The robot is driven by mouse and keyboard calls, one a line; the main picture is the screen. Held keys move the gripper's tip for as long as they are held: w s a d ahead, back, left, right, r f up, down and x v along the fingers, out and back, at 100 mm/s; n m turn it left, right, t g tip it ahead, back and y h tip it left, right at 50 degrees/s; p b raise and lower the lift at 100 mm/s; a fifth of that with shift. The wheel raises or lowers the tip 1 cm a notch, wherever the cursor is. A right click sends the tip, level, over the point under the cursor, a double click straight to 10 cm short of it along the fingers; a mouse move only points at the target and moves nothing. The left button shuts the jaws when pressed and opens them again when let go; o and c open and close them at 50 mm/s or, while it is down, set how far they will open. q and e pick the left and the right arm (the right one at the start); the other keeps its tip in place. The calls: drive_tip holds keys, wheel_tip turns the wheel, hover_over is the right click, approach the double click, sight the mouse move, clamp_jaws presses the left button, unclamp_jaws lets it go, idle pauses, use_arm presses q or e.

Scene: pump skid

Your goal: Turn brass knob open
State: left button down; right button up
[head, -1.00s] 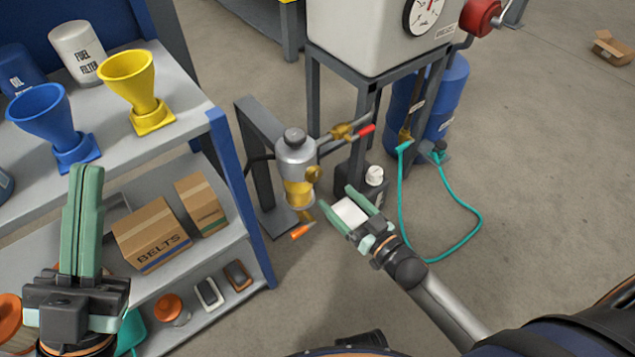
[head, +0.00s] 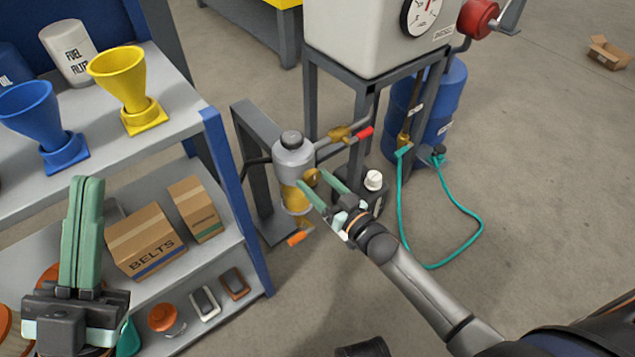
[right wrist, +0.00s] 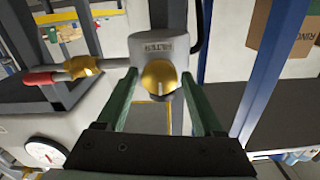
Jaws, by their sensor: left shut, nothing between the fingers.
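The brass knob (head: 312,178) sits on the right side of the grey filter housing (head: 294,158), above a yellow bowl. In the right wrist view the brass knob (right wrist: 159,77) lies straight ahead between the finger lines. My right gripper (head: 317,190) is open, its green fingers pointing at the knob; in the right wrist view (right wrist: 162,100) the fingers stand on either side of it with gaps, and I cannot tell whether the tips reach past it. My left gripper (head: 87,180) is shut and empty, upright in front of the shelf, far from the knob.
A red-handled brass valve (head: 345,134) is on the pipe above the knob. An orange-handled drain (head: 299,237) hangs below the bowl. The shelf (head: 240,200) is at left.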

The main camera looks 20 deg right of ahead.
clamp_jaws()
idle(0.3)
drive_tip(key=shift+n, duration=0.3)
drive_tip(key=n+p, duration=0.1)
drive_tip(key=n, duration=1.6)
drive_tip(key=shift+n, duration=0.3)
idle(0.4)
